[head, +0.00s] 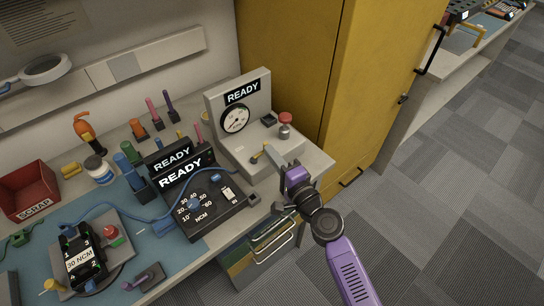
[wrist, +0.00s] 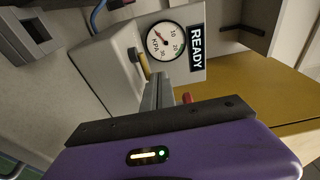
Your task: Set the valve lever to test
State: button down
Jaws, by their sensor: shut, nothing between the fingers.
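The grey gauge unit (head: 240,160) stands at the right end of the bench, with a READY sign (head: 242,92) and a round dial (head: 235,119) on its upright panel. The valve lever (head: 259,154), small with a yellow handle, is on its top. In the wrist view the lever (wrist: 144,65) shows just beyond the fingertips, below the kPa dial (wrist: 166,41). My gripper (head: 271,152) is shut and empty, its fingertips right beside the lever; I cannot tell whether they touch. The gripper also shows in the wrist view (wrist: 158,82). No lever position marks are readable.
A red-capped knob (head: 285,121) stands on the unit's right side. A black READY torque box (head: 205,203) sits to its left, with a cable, coloured tools and a red SCRAP bin (head: 28,190) farther left. A yellow cabinet (head: 330,70) stands close behind.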

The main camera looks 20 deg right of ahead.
jog(key=shift+w+d+f, duration=0.1)
jog(key=n+y+b, duration=0.2)
jog(key=b, duration=0.1)
jog(key=w+g+y+b, duration=0.1)
jog(key=y, duration=0.1)
jog(key=shift+w+d+f+n, duration=0.1)
jog(key=shift+d+f+n, duration=0.15)
jog(key=shift+n, duration=0.15)
jog(key=n+g+y+b, duration=0.1)
jog(key=w+n+g+y+b, duration=0.1)
jog(key=y+b, duration=0.1)
jog(key=n+g+y+b, duration=0.1)
jog(key=y+b, duration=0.1)
jog(key=shift+w+r+n, duration=0.2)
jog(key=shift+w+n, duration=0.1)
jog(key=shift+w, duration=0.05)
jog(key=shift+w+a, duration=0.1)
jog(key=shift+a, duration=0.1)
jog(key=shift+w+a+r+b, duration=0.1)
jog(key=shift+w+a+b, duration=0.1)
jog(key=shift+w+b, duration=0.3)
jog(key=shift+w+a+r+b, duration=0.1)
jog(key=shift+w+a+b, duration=0.1)
jog(key=shift+w+b, duration=0.3)
jog(key=shift+f, duration=0.1)
